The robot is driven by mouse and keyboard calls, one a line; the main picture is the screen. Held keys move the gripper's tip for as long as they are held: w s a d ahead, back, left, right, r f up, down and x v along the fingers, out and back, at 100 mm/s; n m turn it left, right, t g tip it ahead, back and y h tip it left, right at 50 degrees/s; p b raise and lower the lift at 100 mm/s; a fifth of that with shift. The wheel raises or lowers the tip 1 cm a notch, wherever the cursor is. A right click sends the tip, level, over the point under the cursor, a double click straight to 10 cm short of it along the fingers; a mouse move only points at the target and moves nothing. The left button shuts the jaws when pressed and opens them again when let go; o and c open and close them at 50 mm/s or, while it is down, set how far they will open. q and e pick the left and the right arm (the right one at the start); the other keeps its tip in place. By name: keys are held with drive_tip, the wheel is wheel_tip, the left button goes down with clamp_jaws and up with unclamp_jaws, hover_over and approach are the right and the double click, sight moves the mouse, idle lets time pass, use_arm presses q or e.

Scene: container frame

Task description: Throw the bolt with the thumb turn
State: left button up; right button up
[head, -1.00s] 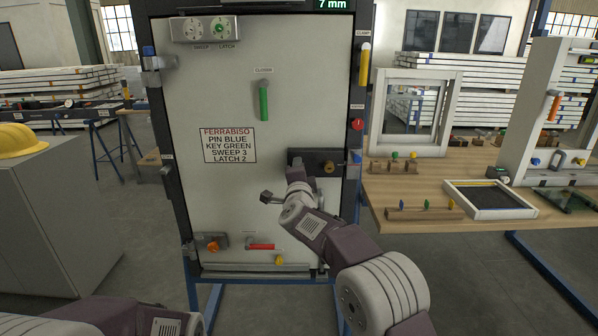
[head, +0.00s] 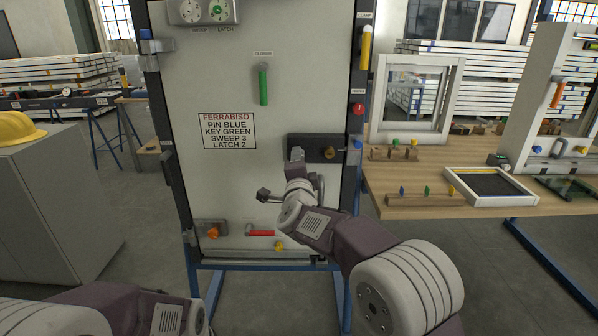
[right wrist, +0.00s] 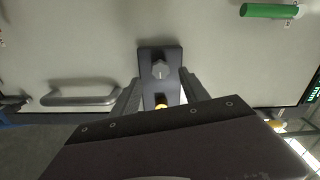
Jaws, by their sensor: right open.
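A dark lock plate (head: 310,141) is fixed on the right side of the pale door panel. A light grey turn piece (head: 297,154), which looks like the thumb turn, sits at its left end, and a round brass part (head: 329,153) is further right. In the right wrist view the grey turn piece (right wrist: 160,69) lies ahead of my right gripper (right wrist: 160,94). The gripper's fingers are apart, one on each side of the plate, with nothing between them that I can see being held. In the head view my wrist hides the fingers. My left gripper is out of view.
A grey bar handle (right wrist: 80,95) is close beside the plate. A green closer handle (head: 263,86), a red handle (head: 260,233) and an orange knob (head: 213,232) also stick out from the panel. A wooden bench (head: 430,175) with parts stands at the right.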

drive_tip(key=s, duration=0.3)
drive_tip(key=shift+s, duration=0.25)
